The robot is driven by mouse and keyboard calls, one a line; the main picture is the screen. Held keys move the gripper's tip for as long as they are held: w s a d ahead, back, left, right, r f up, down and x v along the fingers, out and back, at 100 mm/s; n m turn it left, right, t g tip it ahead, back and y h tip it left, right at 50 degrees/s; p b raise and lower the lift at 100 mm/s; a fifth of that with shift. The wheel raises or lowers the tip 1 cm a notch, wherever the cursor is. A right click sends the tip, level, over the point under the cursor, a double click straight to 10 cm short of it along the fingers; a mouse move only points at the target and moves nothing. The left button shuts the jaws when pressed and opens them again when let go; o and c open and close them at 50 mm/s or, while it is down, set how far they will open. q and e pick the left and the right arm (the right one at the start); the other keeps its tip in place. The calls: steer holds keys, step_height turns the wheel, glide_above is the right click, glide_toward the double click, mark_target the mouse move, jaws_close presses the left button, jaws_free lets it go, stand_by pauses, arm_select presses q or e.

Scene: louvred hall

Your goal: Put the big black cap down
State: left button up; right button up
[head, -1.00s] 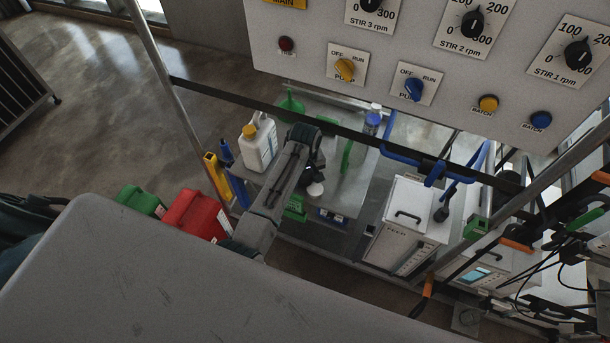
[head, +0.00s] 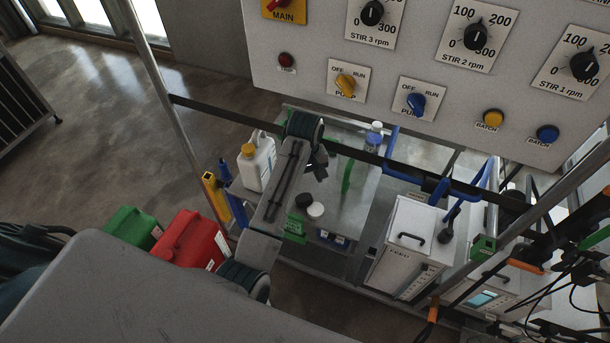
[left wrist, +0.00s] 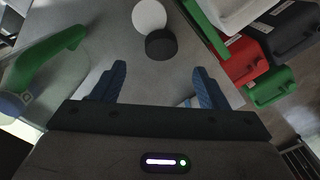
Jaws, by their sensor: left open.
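The big black cap (head: 304,199) lies on the grey table top (head: 342,211), close beside a white round piece (head: 316,209). In the left wrist view the black cap (left wrist: 160,44) shows just ahead of the fingers, overlapping the edge of the white piece (left wrist: 149,15) in the picture. My left gripper (head: 319,166) is above the table, apart from the cap. Its two blue fingers (left wrist: 160,75) are spread wide with nothing between them. I do not see my right gripper.
A white jug with a yellow cap (head: 256,165) stands left of my left arm. Red (head: 192,240) and green (head: 131,226) canisters stand front left. A control panel (head: 440,75) hangs above.

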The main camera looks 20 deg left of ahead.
arm_select(q)
steer(key=shift+r+p, duration=0.35)
steer(key=shift+r, duration=1.4)
